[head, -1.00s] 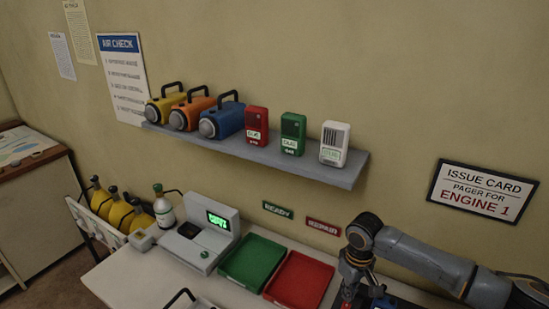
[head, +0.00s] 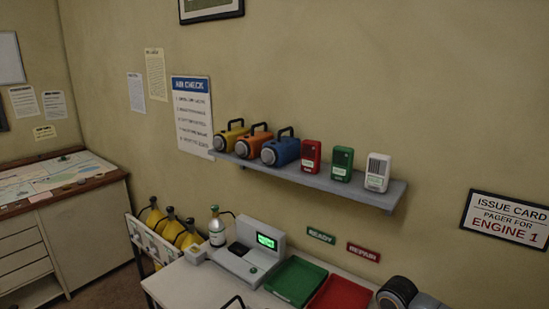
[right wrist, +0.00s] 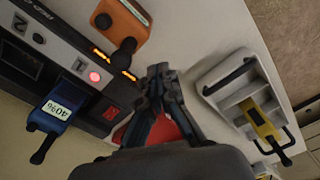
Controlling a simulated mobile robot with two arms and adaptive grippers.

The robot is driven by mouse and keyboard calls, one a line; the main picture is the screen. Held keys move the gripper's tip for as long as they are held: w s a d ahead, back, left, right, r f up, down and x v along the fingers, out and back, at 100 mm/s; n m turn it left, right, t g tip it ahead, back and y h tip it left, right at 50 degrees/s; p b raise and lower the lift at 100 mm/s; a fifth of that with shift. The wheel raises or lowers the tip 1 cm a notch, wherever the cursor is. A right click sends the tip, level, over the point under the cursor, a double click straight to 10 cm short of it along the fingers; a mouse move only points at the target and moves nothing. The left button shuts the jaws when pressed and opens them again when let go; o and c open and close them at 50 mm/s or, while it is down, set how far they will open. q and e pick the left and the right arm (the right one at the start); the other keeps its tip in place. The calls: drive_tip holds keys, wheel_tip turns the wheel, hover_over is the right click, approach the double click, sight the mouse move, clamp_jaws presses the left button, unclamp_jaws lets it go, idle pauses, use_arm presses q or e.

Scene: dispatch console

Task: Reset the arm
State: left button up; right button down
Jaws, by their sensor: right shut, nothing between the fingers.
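My right gripper (right wrist: 160,74) is shut and empty in the right wrist view, its dark fingers together over the white table top (right wrist: 190,48). A red patch shows around and behind the fingers; I cannot tell what it belongs to. In the head view only a grey and black part of my right arm shows at the bottom right edge, in front of the wall. The right gripper is out of that view. My left gripper is in neither view.
In the right wrist view, a black numbered dock (right wrist: 60,65) holds a blue device (right wrist: 52,110) marked 40%, near an orange device (right wrist: 122,27). A grey tray (right wrist: 222,72) holds a yellow item (right wrist: 262,122). The head view shows a shelf (head: 330,182), green tray (head: 295,281) and red tray (head: 343,293).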

drive_tip(key=s+a+f+n+t+y, duration=0.2)
drive_tip(key=s+a+f+y, duration=0.15)
drive_tip(key=s+a, duration=1.05)
drive_tip(key=s+d+r+m+t+h, duration=0.15)
drive_tip(key=s+d+m+h, duration=0.3)
drive_tip(key=s+d, duration=0.65)
wheel_tip(320, 180, down, 35)
drive_tip(key=s+g+y+b, duration=0.1)
drive_tip(key=s+g+b, duration=0.1)
drive_tip(key=b, duration=0.7)
use_arm(q)
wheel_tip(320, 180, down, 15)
drive_tip(key=b, duration=0.5)
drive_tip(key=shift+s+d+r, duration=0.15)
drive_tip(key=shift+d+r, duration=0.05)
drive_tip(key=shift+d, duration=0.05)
use_arm(e)
drive_tip(key=s+d+f, duration=0.1)
drive_tip(key=s+f, duration=0.7)
drive_tip(key=f, duration=0.2)
drive_tip(key=s+d+f, duration=0.1)
drive_tip(key=s+f, duration=0.7)
drive_tip(key=f, duration=0.3)
drive_tip(key=shift+d+g, duration=0.25)
drive_tip(key=shift+g, duration=0.1)
